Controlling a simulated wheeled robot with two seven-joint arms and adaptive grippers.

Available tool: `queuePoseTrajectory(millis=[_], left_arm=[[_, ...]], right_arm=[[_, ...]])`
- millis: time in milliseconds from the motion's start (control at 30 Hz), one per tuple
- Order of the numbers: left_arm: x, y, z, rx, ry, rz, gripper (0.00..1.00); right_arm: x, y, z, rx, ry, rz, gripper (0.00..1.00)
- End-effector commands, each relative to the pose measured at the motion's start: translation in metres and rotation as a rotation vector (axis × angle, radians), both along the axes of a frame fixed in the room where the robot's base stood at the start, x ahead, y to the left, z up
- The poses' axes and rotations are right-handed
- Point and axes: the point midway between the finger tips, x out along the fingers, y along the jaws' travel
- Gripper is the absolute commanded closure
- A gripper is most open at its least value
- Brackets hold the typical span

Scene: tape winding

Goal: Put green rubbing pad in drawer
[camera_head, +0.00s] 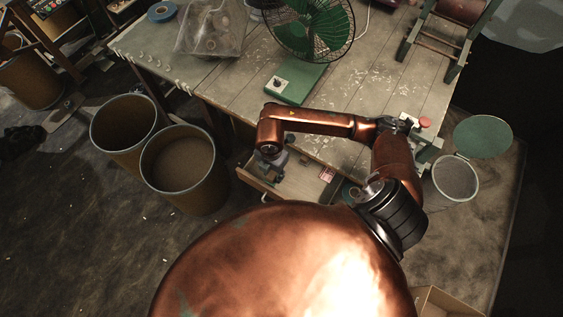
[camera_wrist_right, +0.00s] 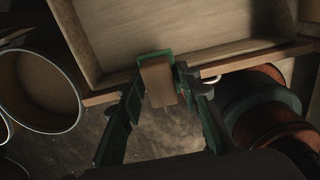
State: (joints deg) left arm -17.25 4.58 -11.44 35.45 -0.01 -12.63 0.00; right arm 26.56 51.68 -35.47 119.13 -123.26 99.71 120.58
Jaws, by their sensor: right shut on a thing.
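My right gripper (camera_head: 268,162) hangs over the left part of the open wooden drawer (camera_head: 302,184) in the head view. In the right wrist view its two dark green fingers (camera_wrist_right: 160,88) are shut on the rubbing pad (camera_wrist_right: 158,82), a wood-brown block with a green edge. The pad shows against the near front wall of the drawer, whose bare floor (camera_wrist_right: 185,35) lies beyond it. I cannot tell the pad's height above the drawer rim. In the head view the pad is too small to make out clearly. My left gripper is not in view.
Two round bins (camera_head: 187,172) stand left of the drawer. The table (camera_head: 225,88) above holds a green fan (camera_head: 312,28) and a plastic bag (camera_head: 208,28). A mesh bin with an open green lid (camera_head: 482,137) stands at the right. A small red packet (camera_head: 327,174) lies in the drawer.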

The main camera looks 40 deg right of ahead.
Motion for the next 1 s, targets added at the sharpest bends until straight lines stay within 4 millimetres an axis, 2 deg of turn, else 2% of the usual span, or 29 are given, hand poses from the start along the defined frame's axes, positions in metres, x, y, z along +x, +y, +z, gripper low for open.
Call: queuePoseTrajectory(millis=[167,300,400,667,900,1000], left_arm=[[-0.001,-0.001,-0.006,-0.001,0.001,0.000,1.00],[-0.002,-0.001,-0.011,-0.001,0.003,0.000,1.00],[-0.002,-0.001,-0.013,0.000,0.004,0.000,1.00],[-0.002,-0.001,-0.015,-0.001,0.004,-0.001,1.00],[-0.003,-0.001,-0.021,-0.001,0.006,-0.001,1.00],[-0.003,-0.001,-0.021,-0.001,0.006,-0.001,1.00]], right_arm=[[0.034,-0.028,-0.021,-0.003,0.001,-0.004,0.93],[0.050,-0.040,-0.048,0.000,0.002,-0.002,0.93],[0.058,-0.047,-0.060,0.000,0.001,0.000,0.93],[0.067,-0.054,-0.073,0.000,0.001,0.001,0.93],[0.070,-0.056,-0.106,0.001,0.002,0.003,0.93],[0.070,-0.056,-0.109,0.000,0.000,0.003,0.93]])
